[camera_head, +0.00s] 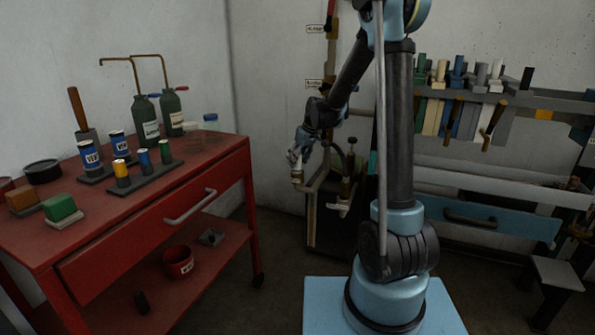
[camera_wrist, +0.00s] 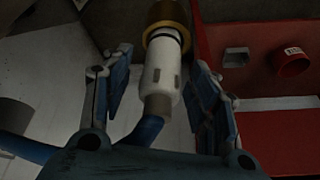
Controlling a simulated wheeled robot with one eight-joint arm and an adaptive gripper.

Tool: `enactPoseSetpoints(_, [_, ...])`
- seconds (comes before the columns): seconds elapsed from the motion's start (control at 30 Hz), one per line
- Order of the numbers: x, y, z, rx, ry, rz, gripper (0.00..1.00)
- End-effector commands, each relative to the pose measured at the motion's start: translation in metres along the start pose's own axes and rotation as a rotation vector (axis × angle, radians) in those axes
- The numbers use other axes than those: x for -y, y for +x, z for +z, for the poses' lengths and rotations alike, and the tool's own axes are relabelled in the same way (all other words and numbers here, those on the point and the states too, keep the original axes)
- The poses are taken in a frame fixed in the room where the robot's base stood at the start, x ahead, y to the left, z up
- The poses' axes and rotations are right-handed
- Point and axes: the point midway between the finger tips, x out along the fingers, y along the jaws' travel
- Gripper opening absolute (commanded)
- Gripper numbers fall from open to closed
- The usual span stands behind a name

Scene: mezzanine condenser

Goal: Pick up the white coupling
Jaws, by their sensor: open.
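The white coupling (camera_wrist: 160,78) is in the wrist view, a pale cylinder with a dark ring near its top and slots in its side. Its upper end meets a brass fitting (camera_wrist: 166,12), and a blue hose (camera_wrist: 142,131) leads from its tan lower end. My gripper (camera_wrist: 150,74) is open, with one finger on each side of the coupling and visible gaps to both. In the head view my gripper (camera_head: 297,157) is small, just above a pale fitting (camera_head: 297,177) that seems to be the coupling.
A red cart (camera_head: 120,215) with bottles, cans and blocks stands at the left. A red bucket (camera_head: 178,262) sits on its lower shelf. Pipework with another pale fitting (camera_head: 341,208) is close to my gripper. A tool rack (camera_head: 470,100) lines the right wall.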

Motion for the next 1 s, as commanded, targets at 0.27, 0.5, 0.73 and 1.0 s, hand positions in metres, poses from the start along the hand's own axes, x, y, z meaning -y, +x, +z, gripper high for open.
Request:
enactPoseSetpoints(0.27, [0.000,0.002,0.000,0.000,0.000,0.000,0.54])
enactPoseSetpoints(0.5, [0.000,0.002,0.000,0.000,0.000,0.000,0.02])
enactPoseSetpoints(0.73, [0.000,0.002,0.000,0.000,0.000,0.000,0.00])
enactPoseSetpoints(1.0, [0.001,-0.014,-0.007,0.000,0.000,0.001,0.00])
